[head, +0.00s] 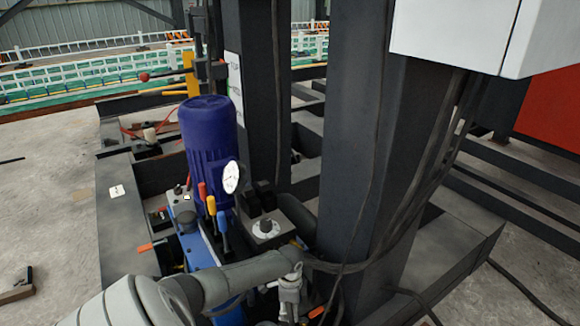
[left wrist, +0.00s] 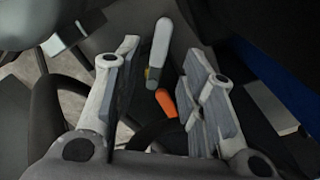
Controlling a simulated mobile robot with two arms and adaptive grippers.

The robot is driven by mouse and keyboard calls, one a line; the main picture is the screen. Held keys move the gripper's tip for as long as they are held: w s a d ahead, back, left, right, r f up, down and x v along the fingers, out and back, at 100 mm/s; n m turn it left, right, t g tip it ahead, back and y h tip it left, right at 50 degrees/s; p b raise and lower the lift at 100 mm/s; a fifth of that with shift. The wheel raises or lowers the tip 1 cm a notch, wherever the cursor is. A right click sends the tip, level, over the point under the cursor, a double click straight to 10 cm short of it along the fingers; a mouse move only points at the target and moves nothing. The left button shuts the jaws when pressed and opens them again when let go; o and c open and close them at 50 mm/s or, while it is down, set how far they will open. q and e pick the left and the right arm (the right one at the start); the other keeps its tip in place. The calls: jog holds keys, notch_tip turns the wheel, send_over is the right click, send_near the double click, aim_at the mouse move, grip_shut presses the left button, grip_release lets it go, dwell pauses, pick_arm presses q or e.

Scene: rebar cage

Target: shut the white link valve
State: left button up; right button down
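A white lever handle (left wrist: 158,50), which looks like the handle of the white link valve, shows in the left wrist view. It lies between and beyond my left gripper's fingers, with a small yellowish part at its lower end. My left gripper (left wrist: 163,85) is open, its two fingers apart on either side of the lever, with no clear contact. In the head view my left gripper (head: 289,297) points down beside the dark column; the white lever cannot be made out there. My right gripper is in neither view.
An orange lever (left wrist: 166,103) sits just below the white one. A blue motor (head: 208,135) with a gauge (head: 231,177) and red, yellow and blue levers (head: 211,206) stands left of the gripper. A thick dark column (head: 352,150) and hanging cables (head: 425,190) stand close on the right.

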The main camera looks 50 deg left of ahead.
pick_arm(q)
notch_tip(320, 180, up, 8)
jog(key=shift+f, duration=0.2)
